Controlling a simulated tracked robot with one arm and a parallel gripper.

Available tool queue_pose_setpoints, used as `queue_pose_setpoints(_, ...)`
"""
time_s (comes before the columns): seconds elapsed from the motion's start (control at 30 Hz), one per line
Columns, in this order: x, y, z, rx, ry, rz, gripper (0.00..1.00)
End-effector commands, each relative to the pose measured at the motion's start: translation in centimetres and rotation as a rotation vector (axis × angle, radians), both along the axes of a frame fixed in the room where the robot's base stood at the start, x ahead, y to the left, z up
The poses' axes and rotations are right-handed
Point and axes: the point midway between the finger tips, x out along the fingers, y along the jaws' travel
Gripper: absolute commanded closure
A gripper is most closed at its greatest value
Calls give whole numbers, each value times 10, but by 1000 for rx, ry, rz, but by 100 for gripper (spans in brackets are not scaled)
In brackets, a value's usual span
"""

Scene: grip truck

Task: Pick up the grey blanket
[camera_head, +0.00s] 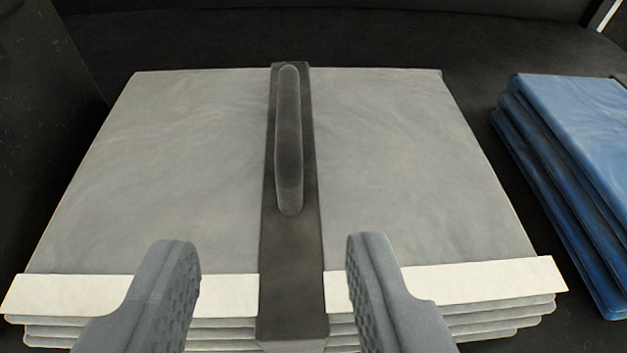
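The grey blanket (400,170) lies folded in a flat stack of several layers, with a white band (450,283) along its near edge. A dark strap (292,260) runs over its middle from near to far. A raised dark grey handle (289,140) sits on the far part of the strap. My gripper (270,245) is open and empty. Its two fingers show at the bottom of the view, one on each side of the strap, nearer to me than the handle. I cannot tell whether the fingertips touch the blanket. The fingers hide parts of the white band.
A folded stack of blue cloth (575,130) lies to the right, apart from the grey blanket. A dark surface (350,45) lies around and behind both. A dark panel (40,90) stands at the left. A narrow dark gap separates the grey and blue stacks.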

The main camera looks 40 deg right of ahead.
Motion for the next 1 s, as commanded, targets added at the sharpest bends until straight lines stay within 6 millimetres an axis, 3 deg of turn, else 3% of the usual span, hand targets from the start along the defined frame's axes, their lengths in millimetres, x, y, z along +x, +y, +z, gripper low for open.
queue_pose_setpoints(0.4,52,-52,-27,2,0,-41,60)
queue_pose_setpoints(0.73,71,-65,-34,2,2,-40,60)
queue_pose_setpoints(1.0,102,-81,-45,3,1,-42,60)
